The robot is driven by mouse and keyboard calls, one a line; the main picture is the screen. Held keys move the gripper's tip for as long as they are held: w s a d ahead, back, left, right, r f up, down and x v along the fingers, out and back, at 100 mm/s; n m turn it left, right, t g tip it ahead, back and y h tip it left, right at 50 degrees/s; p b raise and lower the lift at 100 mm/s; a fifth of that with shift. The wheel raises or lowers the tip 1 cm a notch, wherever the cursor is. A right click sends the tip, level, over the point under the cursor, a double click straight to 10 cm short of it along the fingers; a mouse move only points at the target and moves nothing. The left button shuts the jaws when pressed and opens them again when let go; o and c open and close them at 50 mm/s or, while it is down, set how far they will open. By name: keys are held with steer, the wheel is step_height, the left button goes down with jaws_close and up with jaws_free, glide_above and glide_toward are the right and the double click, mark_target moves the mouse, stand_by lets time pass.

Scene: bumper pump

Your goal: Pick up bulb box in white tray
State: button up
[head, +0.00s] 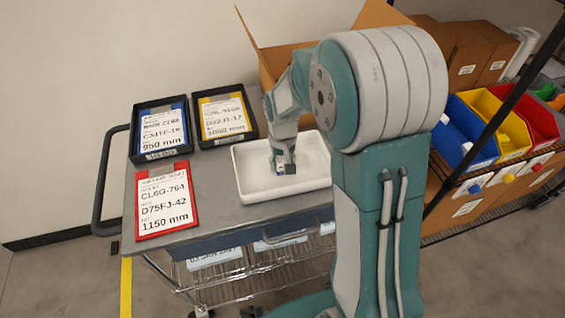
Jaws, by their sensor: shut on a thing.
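The white tray (252,187) lies on the grey cart top, and my arm hides part of its right side. My gripper (284,168) points down inside the tray and is shut on a small box, the bulb box (279,169). Only a small blue and white patch of the box shows between the fingers. I cannot tell whether the box touches the tray floor.
Two black trays with labelled cards, one blue (161,128) and one yellow (223,117), stand at the cart's back left. A red-framed card (165,201) lies in front. An open cardboard box (268,66) stands behind the tray. Coloured bins (465,130) are at right.

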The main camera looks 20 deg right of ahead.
mark_target(283, 157)
steer(key=shift+r, duration=0.45)
step_height(283, 157, up, 2)
steer(key=shift+r, duration=0.25)
steer(key=s+d+r, duration=0.7)
steer(key=s+r, duration=0.2)
steer(key=s, duration=0.3)
steer(key=shift+r, duration=0.25)
